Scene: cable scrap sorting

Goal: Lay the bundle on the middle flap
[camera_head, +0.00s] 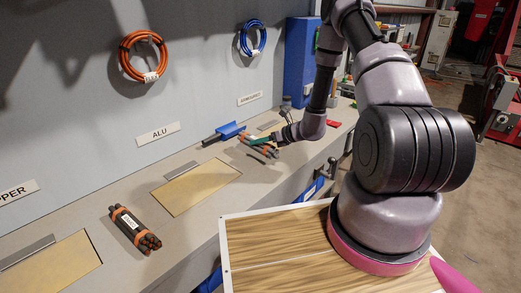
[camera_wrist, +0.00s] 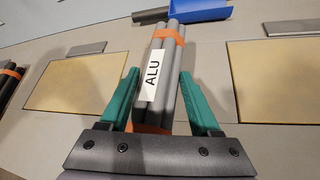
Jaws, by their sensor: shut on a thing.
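My gripper (camera_head: 268,142) is shut on a bundle of grey cables (camera_wrist: 172,62) with orange bands and a white ALU label. The bundle lies between the green fingers (camera_wrist: 165,95) and points away from the wrist; in the head view it is small and partly hidden by the gripper. The middle flap (camera_head: 198,187), a tan panel below the ALU sign (camera_head: 158,134), is bare. It lies left of my gripper in the head view and left of the bundle in the wrist view (camera_wrist: 80,82). The height of the bundle over the bench cannot be told.
A dark bundle (camera_head: 134,229) lies on the bench between the middle flap and the left flap (camera_head: 52,269). Another tan flap (camera_wrist: 285,80) is at right in the wrist view. A wooden-topped surface (camera_head: 275,250) stands in front.

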